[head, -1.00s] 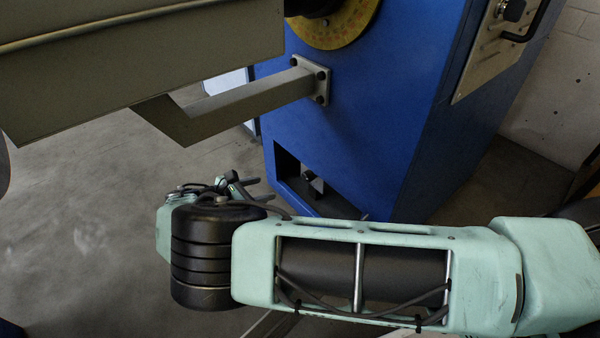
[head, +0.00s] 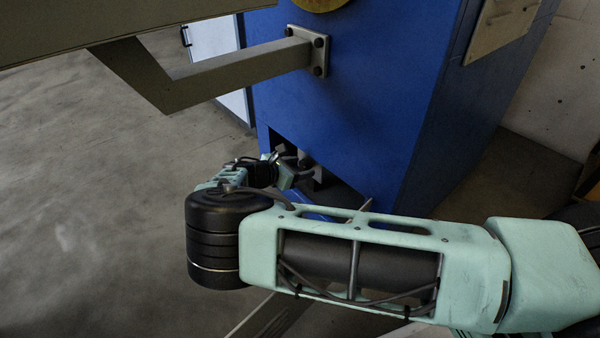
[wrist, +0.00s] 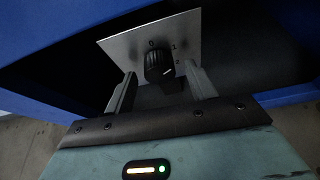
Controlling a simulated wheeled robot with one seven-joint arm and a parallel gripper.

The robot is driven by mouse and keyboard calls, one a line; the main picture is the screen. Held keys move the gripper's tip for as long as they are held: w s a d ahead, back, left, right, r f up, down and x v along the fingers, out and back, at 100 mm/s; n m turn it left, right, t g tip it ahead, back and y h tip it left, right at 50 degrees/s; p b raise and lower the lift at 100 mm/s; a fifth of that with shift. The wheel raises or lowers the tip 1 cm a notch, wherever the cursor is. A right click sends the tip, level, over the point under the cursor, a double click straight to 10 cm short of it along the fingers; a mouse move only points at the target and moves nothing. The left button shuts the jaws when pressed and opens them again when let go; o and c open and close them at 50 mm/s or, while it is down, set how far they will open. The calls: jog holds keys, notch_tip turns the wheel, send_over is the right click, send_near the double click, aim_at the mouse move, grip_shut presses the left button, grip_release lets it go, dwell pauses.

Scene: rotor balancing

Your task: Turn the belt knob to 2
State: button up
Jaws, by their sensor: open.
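The black belt knob (wrist: 157,64) sits on a pale metal plate (wrist: 126,44) marked 0, 1 and, partly hidden, what looks like 2. A pale line shows on the knob's lower right side; I cannot tell exactly which mark it points to. In the wrist view my gripper (wrist: 161,72) is open, with one finger on each side of the knob and a gap showing beside it. Contact cannot be seen. In the head view my gripper (head: 296,168) is at the opening low in the blue machine (head: 345,115); the knob cannot be made out there.
The blue walls of the recess surround my gripper closely, with dark space behind the plate. A grey bracket arm (head: 235,72) juts from the machine above my arm. The floor (head: 80,200) to the left is clear.

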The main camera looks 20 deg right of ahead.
jog(key=shift+w+d, duration=0.15)
jog(key=shift+d, duration=0.15)
jog(key=c, duration=1)
jog(key=shift+p, duration=0.4)
